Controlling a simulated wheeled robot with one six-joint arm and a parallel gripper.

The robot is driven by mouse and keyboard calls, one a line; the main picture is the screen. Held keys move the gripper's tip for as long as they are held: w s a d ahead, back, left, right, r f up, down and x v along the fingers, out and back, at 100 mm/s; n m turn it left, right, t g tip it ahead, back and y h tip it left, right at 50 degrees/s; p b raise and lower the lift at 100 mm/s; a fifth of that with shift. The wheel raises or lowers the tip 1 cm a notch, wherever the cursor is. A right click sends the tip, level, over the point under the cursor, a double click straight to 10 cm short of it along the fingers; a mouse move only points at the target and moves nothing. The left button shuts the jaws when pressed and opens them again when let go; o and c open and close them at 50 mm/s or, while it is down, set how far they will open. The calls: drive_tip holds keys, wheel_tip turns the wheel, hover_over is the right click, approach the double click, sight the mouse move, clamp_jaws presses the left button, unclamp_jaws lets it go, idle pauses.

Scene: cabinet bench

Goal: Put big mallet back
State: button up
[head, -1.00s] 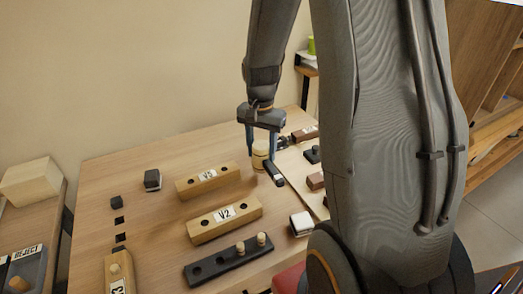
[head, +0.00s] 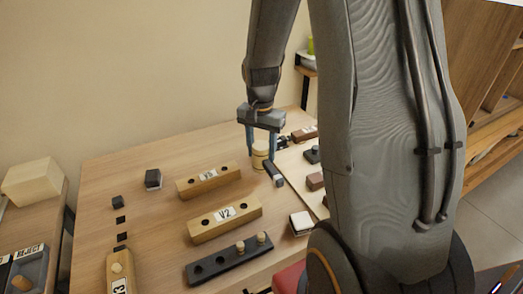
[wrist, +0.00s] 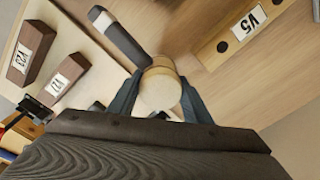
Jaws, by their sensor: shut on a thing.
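The mallet has a pale wooden cylindrical head (head: 260,156) and a dark handle (head: 275,176). It is near the back right of the bench. My gripper (head: 261,149) points down with its blue-grey fingers on either side of the head, shut on it. In the wrist view the round end of the head (wrist: 160,92) sits between the fingertips (wrist: 158,104), and the handle (wrist: 119,38) sticks out to the upper left. I cannot tell whether the mallet touches the bench top.
Wooden blocks with holes, one labelled V2 (head: 225,219), stand left of the mallet. A black block with pegs (head: 229,260) is nearer. Brown labelled blocks (wrist: 30,52) lie on a paler board to the right. Bare bench top (head: 130,175) lies at the left.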

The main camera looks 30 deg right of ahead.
sight(261, 145)
drive_tip(key=shift+f, duration=1.85)
idle(2.5)
drive_tip(key=o, duration=1.6)
drive_tip(key=shift+r+p, duration=2.65)
drive_tip(key=shift+r, duration=0.9)
drive_tip(key=s+a+n+b, duration=0.2)
drive_tip(key=s+a+n, duration=0.1)
drive_tip(key=s, duration=0.1)
drive_tip(key=s+a+n+b, duration=0.2)
drive_tip(key=s+a+n, duration=0.1)
drive_tip(key=s+n, duration=0.1)
drive_tip(key=s+a+r+n+t+b, duration=0.1)
drive_tip(key=s+a+n+b, duration=0.1)
drive_tip(key=s+a+n, duration=0.1)
drive_tip(key=shift+s+a+b, duration=0.35)
drive_tip(key=shift+s+a, duration=0.25)
